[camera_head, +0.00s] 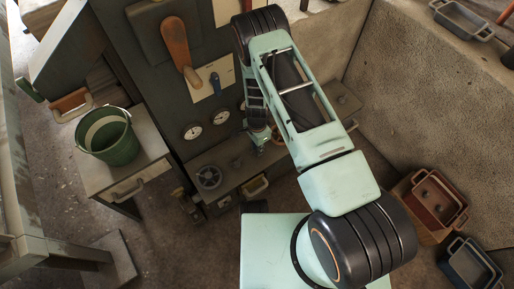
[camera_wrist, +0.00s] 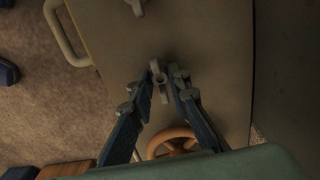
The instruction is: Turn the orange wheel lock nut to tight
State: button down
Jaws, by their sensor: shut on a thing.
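The orange wheel (camera_wrist: 172,135) shows in the wrist view between the lower parts of my fingers, partly hidden by my wrist. A small grey winged lock nut (camera_wrist: 158,70) stands on the brown panel just beyond the wheel. My gripper (camera_wrist: 162,88) reaches down over this nut with its blue fingers on either side, shut on it. In the head view my gripper (camera_head: 261,138) is low at the bench front, small and partly hidden by my arm. Which way the nut is turned relative to its tight mark cannot be made out.
A second grey winged nut (camera_wrist: 137,6) sits at the top edge of the wrist view. A panel handle (camera_wrist: 62,32) is left of it. In the head view, gauges (camera_head: 221,117), a green bucket (camera_head: 108,137) and red trays (camera_head: 438,198) stand around.

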jog(key=c, duration=1.8)
grip_release()
notch_tip(320, 180, up, 12)
jog(key=shift+r, duration=0.1)
